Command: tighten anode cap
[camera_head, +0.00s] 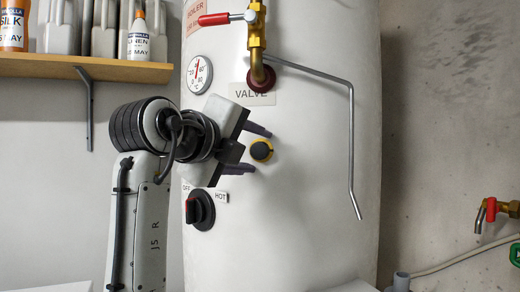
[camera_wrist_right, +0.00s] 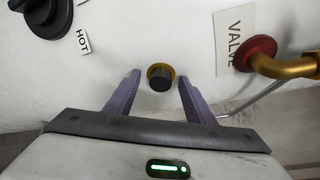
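The anode cap (camera_head: 261,150) is a small black round cap in a yellow ring on the front of the white tank (camera_head: 300,220). In the right wrist view the cap (camera_wrist_right: 160,78) shows between the two fingertips, with a gap on each side. My right gripper (camera_head: 261,153) is open and empty, its purple-grey fingers pointing at the tank, one above and one below the cap in the head view. I cannot tell whether the fingertips reach past the cap's face. In the right wrist view the gripper (camera_wrist_right: 160,80) touches nothing visibly. My left gripper is not in view.
A red-handled brass valve (camera_head: 257,40) and a bent grey rod (camera_head: 350,130) are above and right of the cap. A dial knob (camera_head: 200,210) sits below left, a thermometer (camera_head: 199,75) above left. A bottle shelf (camera_head: 85,65) hangs left.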

